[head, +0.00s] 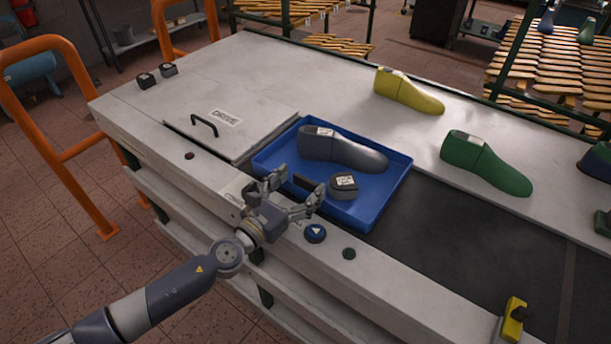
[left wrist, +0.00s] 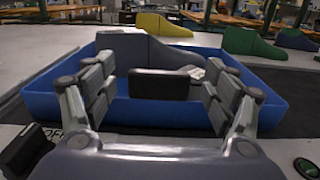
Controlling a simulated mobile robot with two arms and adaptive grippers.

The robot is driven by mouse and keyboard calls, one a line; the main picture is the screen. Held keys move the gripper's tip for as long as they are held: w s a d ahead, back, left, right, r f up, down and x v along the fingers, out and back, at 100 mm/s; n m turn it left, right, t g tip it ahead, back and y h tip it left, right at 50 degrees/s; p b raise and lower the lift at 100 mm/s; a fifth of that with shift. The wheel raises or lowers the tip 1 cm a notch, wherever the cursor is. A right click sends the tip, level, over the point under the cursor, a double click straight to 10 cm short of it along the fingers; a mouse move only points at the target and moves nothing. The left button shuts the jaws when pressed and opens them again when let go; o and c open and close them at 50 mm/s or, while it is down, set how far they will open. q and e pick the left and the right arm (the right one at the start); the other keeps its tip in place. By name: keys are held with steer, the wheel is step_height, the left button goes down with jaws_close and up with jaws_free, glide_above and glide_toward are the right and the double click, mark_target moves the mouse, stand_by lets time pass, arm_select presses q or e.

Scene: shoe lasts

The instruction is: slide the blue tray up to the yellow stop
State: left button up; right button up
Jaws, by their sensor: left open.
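The blue tray (head: 392,196) sits on the dark belt beside a raised light panel. In the left wrist view the tray (left wrist: 46,99) fills the middle. My left gripper (head: 297,187) is open at the tray's near side. A dark bar (left wrist: 165,84) at that side shows between its fingers; I cannot tell whether they touch it. The yellow stop (head: 514,318), with a black part, stands on the near rail at lower right, well apart from the tray. My right gripper is out of view.
Yellow (head: 408,93) and green (head: 485,164) lasts lie along the far ledge. Bare belt (head: 455,235) extends right of the tray. The panel (head: 235,130) has a black handle.

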arm_select(q)
steer(key=shift+x, duration=1.3)
steer(key=shift+c, duration=0.5)
steer(key=c, duration=1.4)
steer(key=shift+c, duration=0.2)
steer(key=shift+s, duration=0.1)
